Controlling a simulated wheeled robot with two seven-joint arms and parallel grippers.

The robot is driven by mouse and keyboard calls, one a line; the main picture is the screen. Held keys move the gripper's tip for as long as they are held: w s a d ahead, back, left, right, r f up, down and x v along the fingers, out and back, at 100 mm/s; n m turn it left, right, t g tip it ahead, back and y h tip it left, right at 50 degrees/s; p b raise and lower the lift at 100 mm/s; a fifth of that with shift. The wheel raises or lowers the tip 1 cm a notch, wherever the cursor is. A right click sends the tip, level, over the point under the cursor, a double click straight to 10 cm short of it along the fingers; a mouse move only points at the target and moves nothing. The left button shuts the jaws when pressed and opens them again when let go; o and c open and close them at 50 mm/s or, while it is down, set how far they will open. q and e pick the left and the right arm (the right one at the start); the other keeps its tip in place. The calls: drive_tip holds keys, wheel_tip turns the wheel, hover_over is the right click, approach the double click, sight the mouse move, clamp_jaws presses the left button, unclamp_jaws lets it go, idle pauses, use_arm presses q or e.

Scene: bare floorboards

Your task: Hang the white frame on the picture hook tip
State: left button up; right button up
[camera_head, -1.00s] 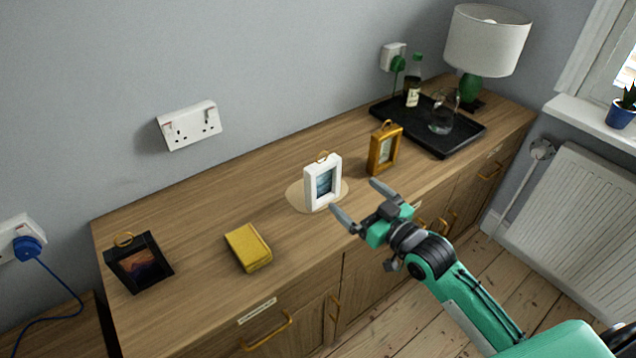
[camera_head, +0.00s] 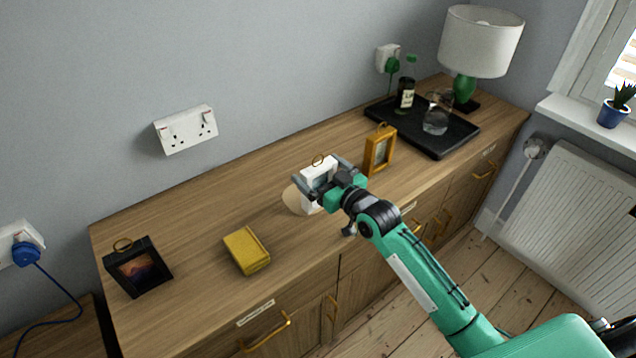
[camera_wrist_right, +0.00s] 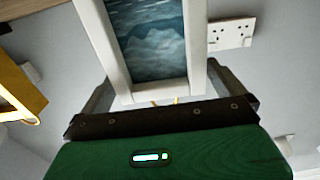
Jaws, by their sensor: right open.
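The white frame (camera_head: 319,165) stands upright on the sideboard, on a pale round mat (camera_head: 291,199), with a small brass ring at its top. It holds a blue sea picture, which fills the middle of the right wrist view, where its white border (camera_wrist_right: 98,42) shows. My right gripper (camera_head: 322,173) is open, with one finger on either side of the frame. It partly covers the frame in the head view. I cannot tell whether the fingers touch it. No picture hook can be made out in these views. My left gripper is not in view.
A gold frame (camera_head: 380,148) stands close to the right of the gripper. A yellow box (camera_head: 246,250) and a black frame (camera_head: 138,267) are to the left. A black tray (camera_head: 449,146) holds a bottle and glassware, near a lamp (camera_head: 480,40). A double socket (camera_head: 186,130) is on the wall.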

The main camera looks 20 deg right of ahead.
drive_tip(key=shift+w+a, duration=0.2)
drive_tip(key=shift+w, duration=0.2)
drive_tip(key=c, duration=0.9)
drive_tip(key=shift+c, duration=0.2)
drive_tip(key=shift+r, duration=0.1)
wheel_tip(320, 180, up, 20)
